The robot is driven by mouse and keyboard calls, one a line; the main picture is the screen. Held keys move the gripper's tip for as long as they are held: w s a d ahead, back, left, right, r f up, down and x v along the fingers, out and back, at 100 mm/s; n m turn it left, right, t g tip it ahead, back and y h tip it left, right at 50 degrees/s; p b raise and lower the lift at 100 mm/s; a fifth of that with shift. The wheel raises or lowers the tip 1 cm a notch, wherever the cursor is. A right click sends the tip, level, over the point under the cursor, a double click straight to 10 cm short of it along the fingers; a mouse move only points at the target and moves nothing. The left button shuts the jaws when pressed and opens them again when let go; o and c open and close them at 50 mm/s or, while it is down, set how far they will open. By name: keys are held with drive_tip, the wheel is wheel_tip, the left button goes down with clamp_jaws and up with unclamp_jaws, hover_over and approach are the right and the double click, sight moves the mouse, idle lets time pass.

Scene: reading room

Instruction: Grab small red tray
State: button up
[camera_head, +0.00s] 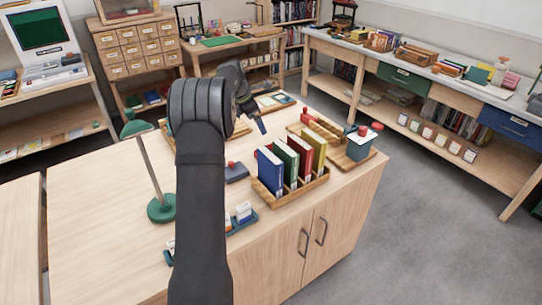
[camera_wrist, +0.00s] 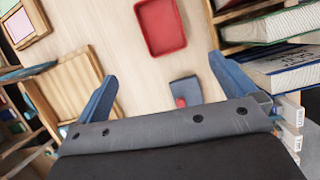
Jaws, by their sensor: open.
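The small red tray (camera_wrist: 161,46) lies flat on the wooden tabletop at the top of the wrist view. It is a shallow rectangle with rounded corners and a raised rim, and looks empty. My gripper (camera_wrist: 162,70) is open and empty, its blue-grey fingers spread wide. The tray lies beyond the fingertips and is not touched. In the head view my gripper (camera_head: 260,123) is above the table, and I cannot make out the red tray there; my arm covers part of the tabletop.
A dark block with a red knob (camera_wrist: 184,92) lies between the fingers in the wrist view. A wooden rack (camera_head: 293,190) of upright coloured books stands to the right. A wooden tray (camera_wrist: 72,92) is on the left. A green lamp (camera_head: 160,208) stands left of my arm.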

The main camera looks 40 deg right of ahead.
drive_tip(key=shift+n, duration=0.6)
drive_tip(key=x, duration=1.2)
drive_tip(key=shift+w+f, duration=0.25)
drive_tip(key=shift+f, duration=0.05)
drive_tip(key=shift+s+d+x, duration=0.15)
drive_tip(key=shift+x, duration=1.2)
drive_tip(key=shift+s+d+x, duration=0.15)
drive_tip(key=shift+d+x, duration=0.05)
drive_tip(key=shift+x, duration=1.15)
drive_tip(key=shift+r, duration=0.15)
drive_tip(key=c, duration=1.1)
